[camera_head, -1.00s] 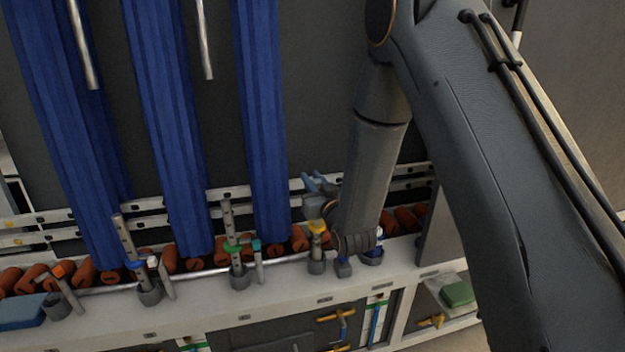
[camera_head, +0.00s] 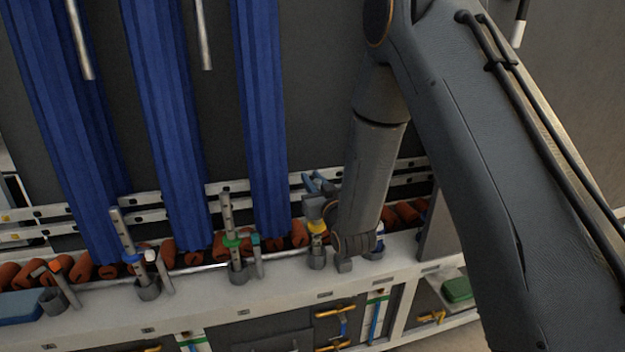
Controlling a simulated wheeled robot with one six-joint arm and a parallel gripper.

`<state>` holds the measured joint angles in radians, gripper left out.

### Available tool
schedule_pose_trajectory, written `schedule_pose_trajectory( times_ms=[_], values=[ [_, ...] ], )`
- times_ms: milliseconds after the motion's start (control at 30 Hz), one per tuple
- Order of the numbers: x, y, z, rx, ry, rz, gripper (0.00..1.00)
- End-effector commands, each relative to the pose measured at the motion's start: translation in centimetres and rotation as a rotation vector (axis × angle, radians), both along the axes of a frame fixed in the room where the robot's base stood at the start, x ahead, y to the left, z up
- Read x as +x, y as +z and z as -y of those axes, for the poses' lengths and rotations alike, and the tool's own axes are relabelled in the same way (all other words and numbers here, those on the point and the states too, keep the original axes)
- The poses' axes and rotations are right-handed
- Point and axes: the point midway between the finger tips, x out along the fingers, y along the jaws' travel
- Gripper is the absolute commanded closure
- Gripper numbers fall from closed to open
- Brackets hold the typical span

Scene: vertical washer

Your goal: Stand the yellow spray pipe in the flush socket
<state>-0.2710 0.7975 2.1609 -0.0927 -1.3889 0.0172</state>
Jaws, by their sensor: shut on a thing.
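The yellow spray pipe (camera_head: 318,229), a short grey pipe with a yellow collar, stands roughly upright at the right end of the row. Its lower end is at the dark round socket (camera_head: 317,258) on the pale ledge. I cannot tell how deep it sits in the socket. My gripper (camera_head: 315,207) is shut on the pipe above the yellow collar. My arm comes down from the upper right and partly hides the gripper and the area just right of the pipe.
A green-collared pipe (camera_head: 232,240) and a blue-collared pipe (camera_head: 129,252) stand in sockets to the left. Blue curtains (camera_head: 170,130) hang behind them. Orange rollers (camera_head: 300,232) line the back of the ledge (camera_head: 280,285). A blue block (camera_head: 20,304) lies at far left.

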Motion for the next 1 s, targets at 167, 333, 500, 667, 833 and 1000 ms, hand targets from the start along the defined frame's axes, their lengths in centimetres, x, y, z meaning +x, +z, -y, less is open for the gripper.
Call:
schedule_pose_trajectory(
  times_ms=[167, 333, 500, 667, 833, 1000],
  values=[
    [0.0, 0.0, 0.0, 0.000, 0.000, 0.000, 0.59],
    [0.0, 0.0, 0.0, 0.000, 0.000, 0.000, 0.59],
    [-0.5, -0.1, 0.2, -0.001, 0.000, -0.002, 0.59],
    [-2.5, -0.1, 1.0, -0.001, 0.000, -0.003, 0.59],
    [-5.2, -0.1, 2.0, 0.000, -0.001, -0.002, 0.59],
    [-6.8, -0.1, 2.6, 0.000, -0.001, -0.001, 0.59]
  ],
)
